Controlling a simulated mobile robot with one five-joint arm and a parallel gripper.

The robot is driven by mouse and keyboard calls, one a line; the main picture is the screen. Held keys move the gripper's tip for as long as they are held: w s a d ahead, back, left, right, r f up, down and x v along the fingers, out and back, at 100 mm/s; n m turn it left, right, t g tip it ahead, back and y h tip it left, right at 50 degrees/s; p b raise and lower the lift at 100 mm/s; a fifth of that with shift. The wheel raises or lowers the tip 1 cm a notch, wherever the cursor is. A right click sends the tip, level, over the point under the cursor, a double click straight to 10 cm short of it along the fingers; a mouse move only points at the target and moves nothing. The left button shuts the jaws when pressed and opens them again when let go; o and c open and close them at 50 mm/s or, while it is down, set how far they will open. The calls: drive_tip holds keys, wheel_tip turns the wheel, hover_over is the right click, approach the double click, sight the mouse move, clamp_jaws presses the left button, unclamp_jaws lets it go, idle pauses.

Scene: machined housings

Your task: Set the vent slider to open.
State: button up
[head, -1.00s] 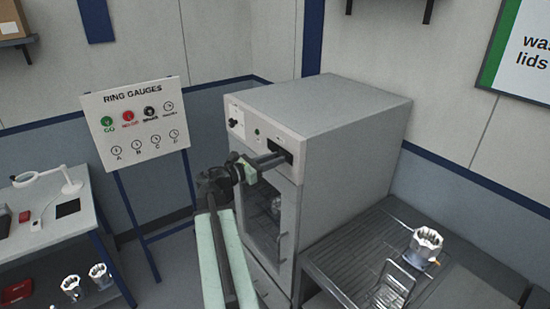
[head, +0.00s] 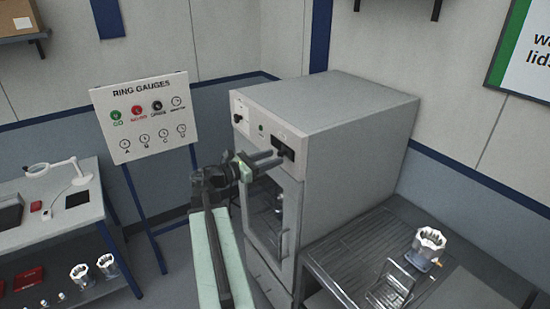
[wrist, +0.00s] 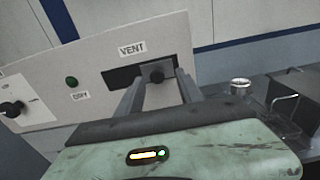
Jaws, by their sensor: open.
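The vent slider is a dark knob (wrist: 153,73) in a black slot (wrist: 118,76) under a "VENT" label on the front panel of a grey cabinet (head: 335,115). In the wrist view the knob sits right of the slot's middle. My gripper (wrist: 160,80) is open, with one finger on each side of the knob; contact cannot be told. In the head view my gripper (head: 277,158) reaches the panel at the slot (head: 284,147), and its fingers partly cover it.
A small round lamp (wrist: 71,82) labelled "DRY" and a black dial (wrist: 12,108) sit left of the slot. Below is a glass door (head: 262,205) with a handle. A ribbed bench (head: 345,245) with a metal housing (head: 428,243) stands right. A ring-gauge board (head: 143,115) stands left.

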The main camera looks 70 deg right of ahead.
drive_tip(key=v, duration=0.6)
drive_tip(key=w+a+f+n+t+h+b, duration=0.1)
drive_tip(key=w+a+f+n+t+b, duration=0.15)
drive_tip(key=w+a+f, duration=0.4)
drive_tip(key=w+a+f+n+t+h+b, duration=0.1)
drive_tip(key=w+a+t+b, duration=0.2)
drive_tip(key=w, duration=0.6)
drive_tip(key=w+a+f+t+y+b, duration=0.3)
drive_tip(key=w+a+f+t+b, duration=0.15)
drive_tip(key=w+a+f, duration=0.8)
drive_tip(key=w+a+f+m+t+y+b, duration=0.1)
drive_tip(key=w+a+f+m+y+b, duration=0.15)
drive_tip(key=a+f, duration=0.5)
drive_tip(key=w+a+f+m+t+y+b, duration=0.1)
drive_tip(key=a+f+y, duration=0.25)
drive_tip(key=a, duration=0.75)
drive_tip(key=s+a+f+m+y, duration=0.1)
drive_tip(key=a+f+m+y, duration=0.2)
drive_tip(key=a, duration=0.6)
drive_tip(key=s+a+f+m+g+y, duration=0.1)
drive_tip(key=a+f+m+y, duration=0.2)
drive_tip(key=a+m, duration=0.4)
drive_tip(key=shift+a+y, duration=0.6)
drive_tip(key=shift+a, duration=0.4)
